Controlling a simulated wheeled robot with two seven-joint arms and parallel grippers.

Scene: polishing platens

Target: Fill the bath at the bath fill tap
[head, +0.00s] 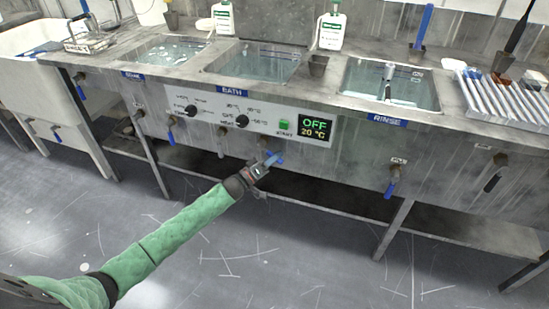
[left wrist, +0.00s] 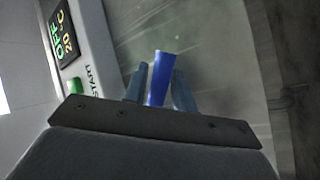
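My left gripper (head: 264,166) is at the front of the bench, below the control panel, at a blue tap handle (head: 276,157). In the left wrist view the blue handle (left wrist: 160,78) stands between the two fingers, which lie close on both sides of it. The gripper looks shut on it. I can read no label for this tap. The bath basin (head: 262,62), marked BATH, is in the middle of the bench; its bottom looks bluish and I cannot tell the water level. My right gripper is not in view.
The panel display (head: 315,128) reads OFF and 20 °C, beside a green START button (head: 284,125). Other blue-handled taps (head: 392,186) line the bench front. The rinse basin (head: 390,85) is at the right. A lower shelf (head: 450,232) runs underneath; the floor in front is clear.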

